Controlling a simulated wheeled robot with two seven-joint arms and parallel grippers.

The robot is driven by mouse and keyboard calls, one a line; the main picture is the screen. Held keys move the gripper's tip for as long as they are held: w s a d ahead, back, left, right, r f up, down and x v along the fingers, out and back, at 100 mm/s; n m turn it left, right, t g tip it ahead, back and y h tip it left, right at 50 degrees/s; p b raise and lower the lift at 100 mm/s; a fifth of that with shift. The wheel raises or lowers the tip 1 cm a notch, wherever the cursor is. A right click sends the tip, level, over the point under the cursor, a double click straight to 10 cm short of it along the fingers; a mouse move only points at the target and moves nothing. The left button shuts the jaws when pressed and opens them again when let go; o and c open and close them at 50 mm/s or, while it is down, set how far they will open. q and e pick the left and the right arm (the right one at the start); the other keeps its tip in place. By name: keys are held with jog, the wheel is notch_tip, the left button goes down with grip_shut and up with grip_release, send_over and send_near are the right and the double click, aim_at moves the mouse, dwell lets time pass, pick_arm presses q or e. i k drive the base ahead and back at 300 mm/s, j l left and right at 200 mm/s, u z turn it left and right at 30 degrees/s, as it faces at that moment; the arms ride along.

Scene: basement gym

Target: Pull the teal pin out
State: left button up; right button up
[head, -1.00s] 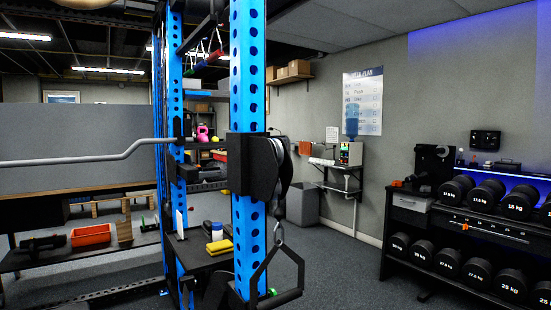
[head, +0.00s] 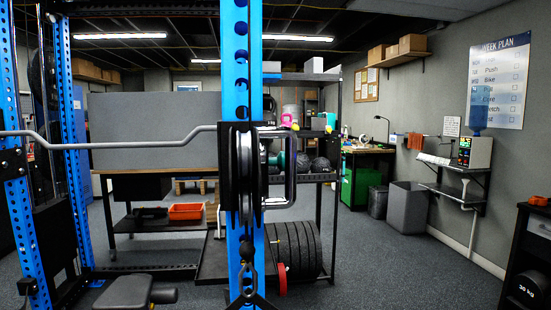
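A blue upright (head: 238,85) with a row of holes stands in the middle of the head view. Neither of my grippers is in view.
A grey bar (head: 110,143) crosses in from the left to the upright. A black padded bench (head: 125,292) is at lower left. Behind stand a rack with large black plates (head: 296,248) and an orange bin (head: 186,211). Open floor (head: 385,260) lies to the right.

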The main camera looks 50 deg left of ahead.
aim_at(279, 161)
jog(key=i+u, duration=0.2)
jog(key=u, duration=0.3)
jog(key=i+u, duration=0.25)
jog(key=u, duration=0.25)
jog(key=i+l+u, duration=0.15)
jog(key=u, duration=0.35)
jog(key=i+l+u, duration=0.15)
jog(key=u, duration=0.35)
jog(key=i+l+u, duration=0.3)
jog(key=u, duration=0.15)
jog(key=k+l, duration=0.05)
jog(key=l, duration=0.05)
